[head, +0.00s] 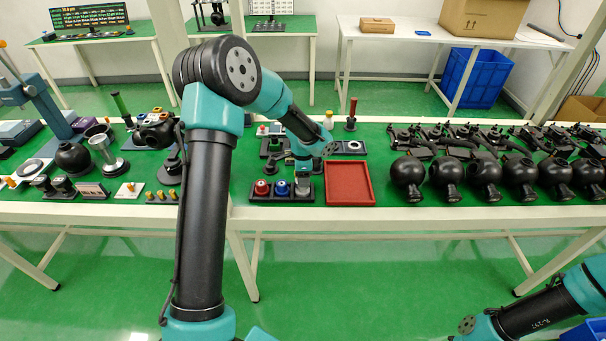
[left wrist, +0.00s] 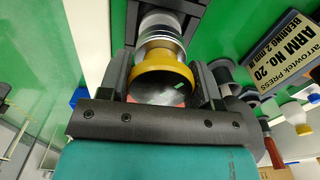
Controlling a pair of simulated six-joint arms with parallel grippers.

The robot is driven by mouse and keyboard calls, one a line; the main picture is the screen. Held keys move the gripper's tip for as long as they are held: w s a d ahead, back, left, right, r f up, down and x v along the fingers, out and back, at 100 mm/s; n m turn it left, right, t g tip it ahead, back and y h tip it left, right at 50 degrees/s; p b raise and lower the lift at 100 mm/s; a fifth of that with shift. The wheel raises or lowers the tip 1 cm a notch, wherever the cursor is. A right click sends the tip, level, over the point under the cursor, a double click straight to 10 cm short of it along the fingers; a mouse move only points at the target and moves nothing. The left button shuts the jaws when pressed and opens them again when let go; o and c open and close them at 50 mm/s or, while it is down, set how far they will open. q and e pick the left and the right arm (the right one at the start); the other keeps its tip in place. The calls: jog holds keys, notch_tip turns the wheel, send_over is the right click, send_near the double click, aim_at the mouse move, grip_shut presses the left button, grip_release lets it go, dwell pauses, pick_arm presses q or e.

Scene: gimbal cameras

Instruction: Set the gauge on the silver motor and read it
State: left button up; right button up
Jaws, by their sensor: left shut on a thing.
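My left gripper (head: 303,182) reaches down over the right end of a dark rack (head: 258,199) on the table. The rack holds a red motor (head: 262,187) and a blue motor (head: 282,187). In the left wrist view the gripper (left wrist: 165,88) is shut on a yellow-ringed round gauge (left wrist: 163,66) with a dark face and a small green mark, too small to read. A silver and white cylinder (left wrist: 160,24), apparently the silver motor, lies directly behind the gauge, in line with it. I cannot tell whether they touch. My gripper mostly hides that spot in the head view.
A red tray (head: 349,184) lies just right of the rack. Several black round-bodied units (head: 485,178) line the table's right side. Small parts and fixtures (head: 108,160) crowd the left. A printed sign (left wrist: 283,52) stands near the gripper in the left wrist view.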

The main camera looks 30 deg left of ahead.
pick_arm(q)
jog(key=shift+f, duration=0.2)
jog(key=o, duration=1.1)
jog(key=shift+o, duration=0.2)
jog(key=shift+r, duration=0.1)
notch_tip(320, 180, up, 17)
jog(key=shift+r, duration=0.15)
dwell(0.4)
